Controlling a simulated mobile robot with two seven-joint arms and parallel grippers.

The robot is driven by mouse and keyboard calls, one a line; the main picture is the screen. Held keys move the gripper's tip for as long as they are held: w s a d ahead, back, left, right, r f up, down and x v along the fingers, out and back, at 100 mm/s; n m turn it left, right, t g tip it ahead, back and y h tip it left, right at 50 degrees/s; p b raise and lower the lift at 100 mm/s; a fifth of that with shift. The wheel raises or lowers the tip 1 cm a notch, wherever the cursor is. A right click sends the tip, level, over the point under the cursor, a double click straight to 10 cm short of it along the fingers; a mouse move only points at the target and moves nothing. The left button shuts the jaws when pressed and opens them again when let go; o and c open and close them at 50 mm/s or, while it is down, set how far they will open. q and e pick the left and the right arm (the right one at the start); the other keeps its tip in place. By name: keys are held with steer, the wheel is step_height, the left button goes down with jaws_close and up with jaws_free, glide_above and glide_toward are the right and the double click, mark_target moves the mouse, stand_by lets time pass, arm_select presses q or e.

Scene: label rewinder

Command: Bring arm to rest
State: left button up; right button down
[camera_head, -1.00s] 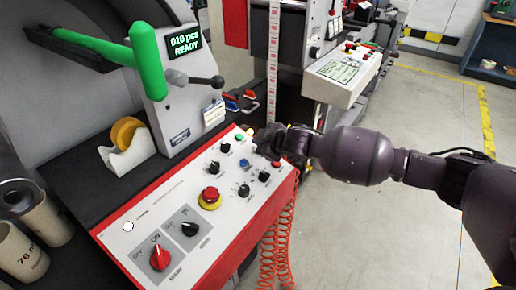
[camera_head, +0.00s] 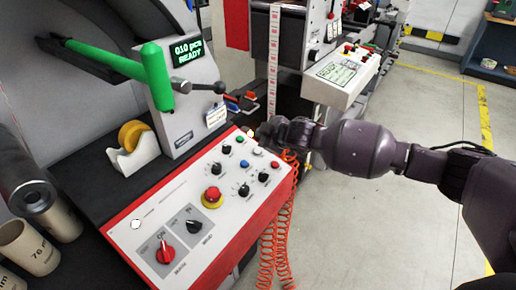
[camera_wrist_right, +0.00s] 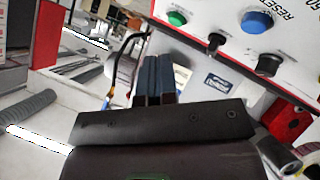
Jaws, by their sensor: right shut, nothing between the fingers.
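My right arm reaches in from the right in the head view. Its gripper (camera_head: 268,133) is at the far right corner of the white control panel (camera_head: 150,211), by a white button (camera_head: 258,152). In the right wrist view the dark fingers (camera_wrist_right: 153,80) are together with nothing between them. The panel's green button (camera_wrist_right: 177,18) and blue button (camera_wrist_right: 256,21) show beside them there. I cannot tell for sure whether the fingertips touch anything, but they look clear of the buttons. My left gripper is not in view.
A green-handled lever (camera_head: 157,77) and a display reading "010 pcs READY" (camera_head: 187,53) stand behind the panel. A tape dispenser (camera_head: 134,150) and cardboard cores (camera_head: 28,247) are at left. Coiled orange hoses (camera_head: 282,225) hang below the gripper. Open floor (camera_head: 380,230) lies right.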

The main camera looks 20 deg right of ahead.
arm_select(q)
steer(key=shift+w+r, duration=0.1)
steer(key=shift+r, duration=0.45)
arm_select(e)
steer(key=shift+s+d+r, duration=0.1)
steer(key=shift+r, duration=0.3)
